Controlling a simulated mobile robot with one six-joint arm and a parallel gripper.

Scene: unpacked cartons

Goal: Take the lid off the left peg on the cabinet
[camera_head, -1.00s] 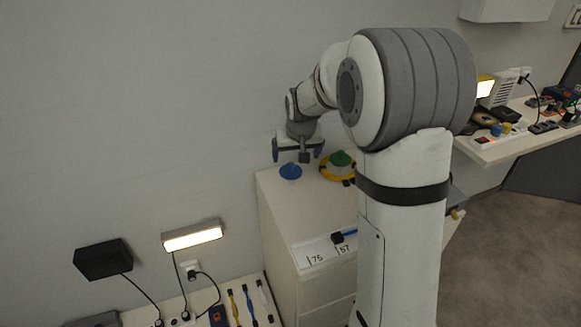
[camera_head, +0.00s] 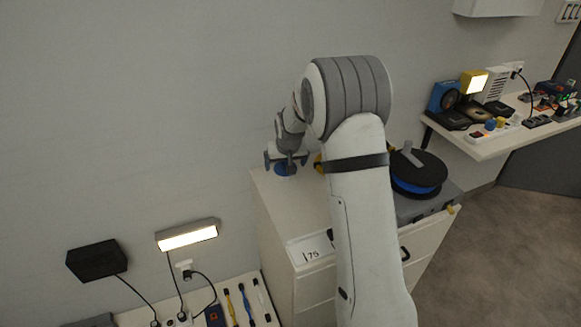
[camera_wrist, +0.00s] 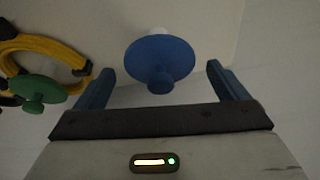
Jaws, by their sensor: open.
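The blue round lid with a knob (camera_wrist: 160,60) sits on a pale peg, seen between my fingers in the wrist view. In the head view the blue lid (camera_head: 286,170) is at the back left of the white cabinet top (camera_head: 300,205), partly covered by my gripper. My gripper (camera_wrist: 160,88) is open, with one blue finger on each side of the lid and a gap on both sides. In the head view my gripper (camera_head: 286,164) is low over the lid. A green lid with a knob (camera_wrist: 38,90) is to the left in the wrist view.
A blue and black reel (camera_head: 418,172) stands at the cabinet's right. The wall (camera_head: 150,110) is close behind. The front of the cabinet top looks clear.

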